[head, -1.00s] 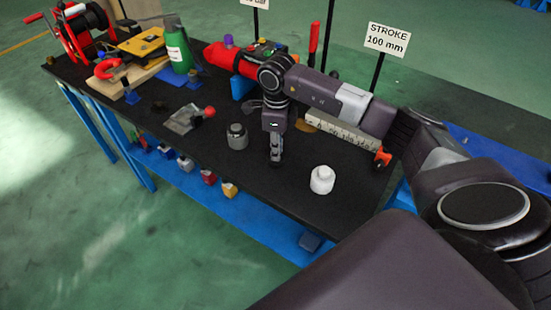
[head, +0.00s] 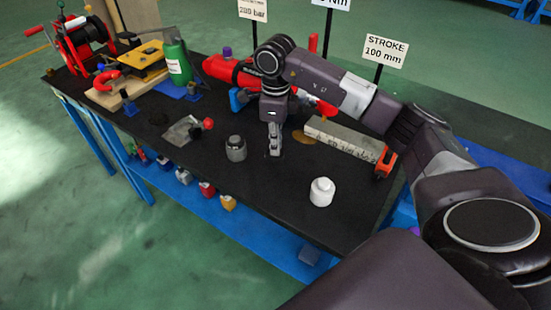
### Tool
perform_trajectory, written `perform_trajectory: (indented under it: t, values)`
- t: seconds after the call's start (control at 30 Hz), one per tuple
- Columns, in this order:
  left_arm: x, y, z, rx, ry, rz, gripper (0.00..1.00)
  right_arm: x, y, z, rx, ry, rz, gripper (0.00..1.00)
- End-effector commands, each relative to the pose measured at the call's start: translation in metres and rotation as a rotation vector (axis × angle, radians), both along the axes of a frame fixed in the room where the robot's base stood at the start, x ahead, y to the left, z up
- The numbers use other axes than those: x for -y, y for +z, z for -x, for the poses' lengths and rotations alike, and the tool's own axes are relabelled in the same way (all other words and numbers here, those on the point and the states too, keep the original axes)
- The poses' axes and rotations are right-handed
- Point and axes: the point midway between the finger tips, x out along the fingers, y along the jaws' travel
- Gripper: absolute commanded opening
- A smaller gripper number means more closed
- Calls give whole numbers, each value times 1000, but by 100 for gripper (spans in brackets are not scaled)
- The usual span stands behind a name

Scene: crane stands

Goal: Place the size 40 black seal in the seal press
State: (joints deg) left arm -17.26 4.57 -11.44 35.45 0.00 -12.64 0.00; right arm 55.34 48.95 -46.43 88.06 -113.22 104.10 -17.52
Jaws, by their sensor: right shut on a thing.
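My right gripper (head: 274,150) points straight down over the middle of the black table. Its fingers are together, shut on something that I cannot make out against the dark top. No black seal can be told apart in this view. A small metal device with a red-knobbed lever (head: 188,130) lies on the table left of the gripper; I cannot tell whether it is the seal press. A long grey block with printed numbers (head: 345,140) lies right of the gripper, with an orange piece (head: 384,165) at its near end. My left gripper is out of view.
A grey metal jar (head: 236,148) and a white jar (head: 321,191) stand near the gripper. A red cylinder (head: 240,73), a green bottle (head: 177,62) and a red winch (head: 82,42) stand farther back. The black table (head: 270,205) is bare along its front.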

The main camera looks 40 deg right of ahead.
Motion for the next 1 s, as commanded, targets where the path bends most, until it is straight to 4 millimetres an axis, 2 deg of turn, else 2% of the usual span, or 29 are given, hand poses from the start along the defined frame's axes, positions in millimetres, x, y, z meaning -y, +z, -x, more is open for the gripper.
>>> perform_trajectory:
  t: [0.03, 0.2, 0.4, 0.6, 0.83, 1.0]
  values:
    - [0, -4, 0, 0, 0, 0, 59, 0, 16, -2, 8, 1, 0, 0]
    - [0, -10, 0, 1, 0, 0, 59, 0, 69, -2, 8, 0, -1, 0]
    - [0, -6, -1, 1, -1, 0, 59, 0, 113, -1, 4, 1, 1, 0]
    - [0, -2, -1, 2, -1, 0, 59, 0, 129, 0, 1, -1, 1, 0]
    - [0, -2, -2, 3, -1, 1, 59, -1, 132, 0, 0, 11, -1, 0]
    - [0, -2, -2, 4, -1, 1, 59, -13, 127, 5, -1, 174, 1, 0]
